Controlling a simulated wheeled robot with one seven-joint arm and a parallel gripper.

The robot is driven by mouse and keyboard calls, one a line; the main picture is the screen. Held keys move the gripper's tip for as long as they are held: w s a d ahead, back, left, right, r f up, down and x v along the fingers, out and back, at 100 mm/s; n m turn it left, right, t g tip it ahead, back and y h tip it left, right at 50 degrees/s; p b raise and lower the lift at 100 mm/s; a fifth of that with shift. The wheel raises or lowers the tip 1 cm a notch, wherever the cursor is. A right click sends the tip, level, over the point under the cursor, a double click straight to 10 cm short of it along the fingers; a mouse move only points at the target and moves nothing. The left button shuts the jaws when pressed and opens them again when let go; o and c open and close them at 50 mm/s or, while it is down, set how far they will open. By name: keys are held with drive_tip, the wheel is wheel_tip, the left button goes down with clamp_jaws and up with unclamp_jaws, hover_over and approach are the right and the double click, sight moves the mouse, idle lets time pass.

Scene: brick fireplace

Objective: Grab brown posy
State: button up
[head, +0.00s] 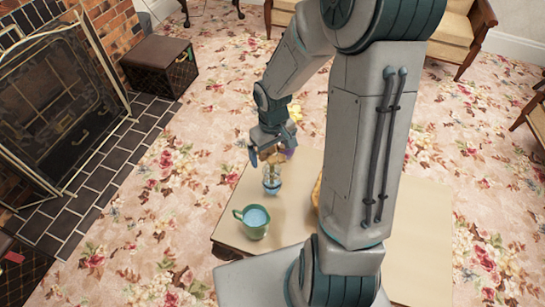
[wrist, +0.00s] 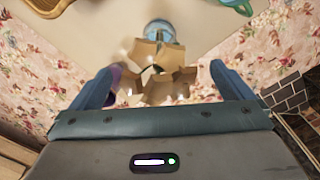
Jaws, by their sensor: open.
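The brown posy (wrist: 158,72) shows in the wrist view as folded-looking brown blooms, in a small glass vase with a blue base (wrist: 159,30). In the head view the vase (head: 271,183) stands on the low table, with the brown blooms (head: 277,158) above it, partly hidden by my gripper. My gripper (wrist: 162,84) is open, one finger on each side of the blooms in the picture. I cannot tell whether the fingers touch them. The gripper (head: 268,152) is above the vase in the head view.
A green jug (head: 256,222) with pale blue contents stands on the table (head: 232,215) in front of the vase. A wooden item (wrist: 48,5) lies nearby, mostly hidden by my arm in the head view. Something purple (wrist: 114,80) is by the left finger. A fireplace (head: 60,100) is at left.

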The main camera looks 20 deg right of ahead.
sight(272, 170)
wheel_tip(272, 170, down, 3)
drive_tip(key=shift+d+f+b, duration=0.1)
drive_tip(key=shift+f+b, duration=0.1)
drive_tip(key=shift+b, duration=0.15)
drive_tip(key=shift+c, duration=0.3)
drive_tip(key=c, duration=1)
